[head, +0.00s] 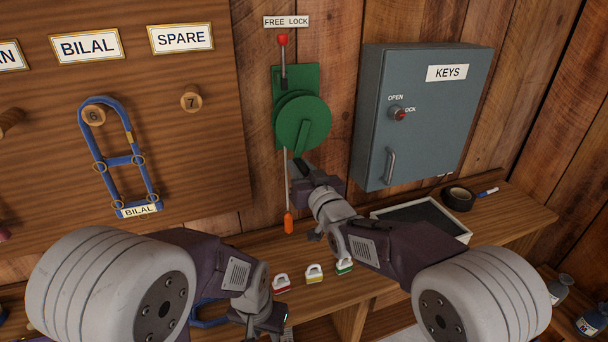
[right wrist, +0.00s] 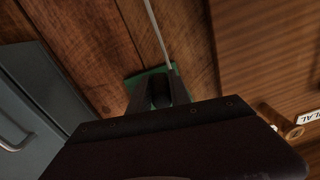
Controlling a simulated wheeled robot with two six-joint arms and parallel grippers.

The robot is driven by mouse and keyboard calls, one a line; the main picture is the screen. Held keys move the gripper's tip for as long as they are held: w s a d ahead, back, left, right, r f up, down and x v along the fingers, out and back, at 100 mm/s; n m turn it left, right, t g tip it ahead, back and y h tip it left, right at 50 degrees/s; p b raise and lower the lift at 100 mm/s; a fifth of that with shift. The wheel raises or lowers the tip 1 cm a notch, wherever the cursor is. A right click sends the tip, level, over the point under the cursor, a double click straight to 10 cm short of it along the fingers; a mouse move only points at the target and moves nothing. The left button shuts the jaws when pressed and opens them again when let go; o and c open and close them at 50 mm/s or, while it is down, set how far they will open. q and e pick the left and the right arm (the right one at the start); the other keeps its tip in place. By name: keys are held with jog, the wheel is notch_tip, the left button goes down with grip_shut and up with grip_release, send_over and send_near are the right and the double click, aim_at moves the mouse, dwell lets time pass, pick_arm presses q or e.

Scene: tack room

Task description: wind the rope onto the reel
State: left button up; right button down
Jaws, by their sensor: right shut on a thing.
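The green reel (head: 302,122) is fixed to the wall on a green plate, with a crank arm on its face. The pale rope (head: 287,185) hangs down from it to an orange end piece (head: 289,223) above the bench. My right gripper (head: 303,172) is at the reel's lower edge, shut on the crank handle, which its fingers mostly hide. In the right wrist view the fingers (right wrist: 158,92) stand before the green reel, and the rope (right wrist: 158,32) runs close by. My left gripper (head: 262,320) is low over the bench; its fingers are unclear.
A red-knobbed lever (head: 283,42) sits above the reel under the FREE LOCK sign. A grey KEYS cabinet (head: 415,115) is close on the right. Small padlocks (head: 314,274), a tray (head: 462,233) and black tape (head: 458,199) lie on the bench. A blue halter (head: 143,160) hangs left.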

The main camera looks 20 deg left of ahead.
jog(key=s+a+m, duration=0.1)
jog(key=a+m, duration=0.1)
jog(key=m+t, duration=0.1)
jog(key=m, duration=1.7)
send_near(277, 111)
jog(key=w+a+r, duration=0.1)
jog(key=w+a, duration=0.1)
jog(key=a, duration=0.3)
pick_arm(q)
jog(key=shift+s, duration=0.45)
pick_arm(e)
jog(key=shift+w+d+r+m+h, duration=0.1)
jog(key=shift+d+r+m+h, duration=0.15)
jog(key=shift+r+m, duration=0.35)
jog(key=shift+d+r+m+h, duration=0.15)
jog(key=shift+d+r+m, duration=0.3)
jog(key=shift+m, duration=0.25)
jog(key=c, duration=1.3)
grip_release()
pick_arm(q)
jog(key=shift+d, duration=0.1)
pick_arm(e)
jog(key=shift+o, duration=0.5)
jog(key=shift+d, duration=0.1)
